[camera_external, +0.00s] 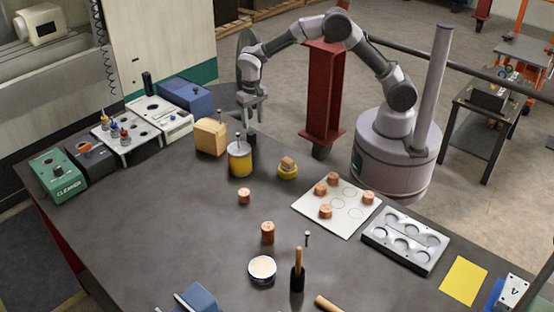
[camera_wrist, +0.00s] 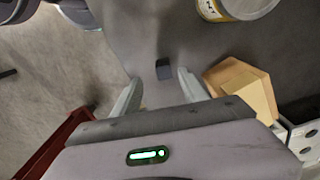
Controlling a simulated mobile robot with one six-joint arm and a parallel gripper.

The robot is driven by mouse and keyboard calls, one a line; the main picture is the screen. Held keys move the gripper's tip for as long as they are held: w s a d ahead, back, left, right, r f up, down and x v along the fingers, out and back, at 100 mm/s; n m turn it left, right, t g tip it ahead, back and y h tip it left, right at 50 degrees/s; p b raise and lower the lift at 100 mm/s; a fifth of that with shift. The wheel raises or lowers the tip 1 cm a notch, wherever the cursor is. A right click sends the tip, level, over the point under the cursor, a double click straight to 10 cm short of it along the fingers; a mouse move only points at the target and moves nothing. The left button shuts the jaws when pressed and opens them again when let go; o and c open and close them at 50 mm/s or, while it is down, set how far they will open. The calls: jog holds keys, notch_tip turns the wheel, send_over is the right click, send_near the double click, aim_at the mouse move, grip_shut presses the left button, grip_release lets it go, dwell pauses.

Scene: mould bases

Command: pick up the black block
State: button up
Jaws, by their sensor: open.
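The black block (camera_wrist: 164,70) is a small dark block on the grey table, seen in the wrist view between and just beyond my fingertips. In the external view the black block (camera_external: 251,136) shows partly behind the yellow can. My gripper (camera_external: 251,118) points down above it, with open, empty jaws; it also shows in the wrist view (camera_wrist: 157,82). The block looks apart from both fingers.
A yellow can (camera_external: 240,160) stands right in front of the block, and a tan wooden block (camera_external: 211,137) is to its left. A blue box (camera_external: 187,96) sits behind. Several copper cylinders and a white board (camera_external: 306,207) lie to the right. The table's left-centre is clear.

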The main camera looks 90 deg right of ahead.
aim_at(251, 133)
notch_tip(251, 133, down, 4)
jog(key=shift+r+b, duration=0.1)
jog(key=shift+b, duration=0.35)
jog(key=f, duration=0.1)
jog(key=f+b, duration=0.1)
jog(key=f, duration=0.1)
jog(key=w+f+b, duration=0.1)
jog(key=f, duration=0.1)
jog(key=shift+s+r, duration=0.1)
jog(key=shift+c, duration=0.4)
grip_shut()
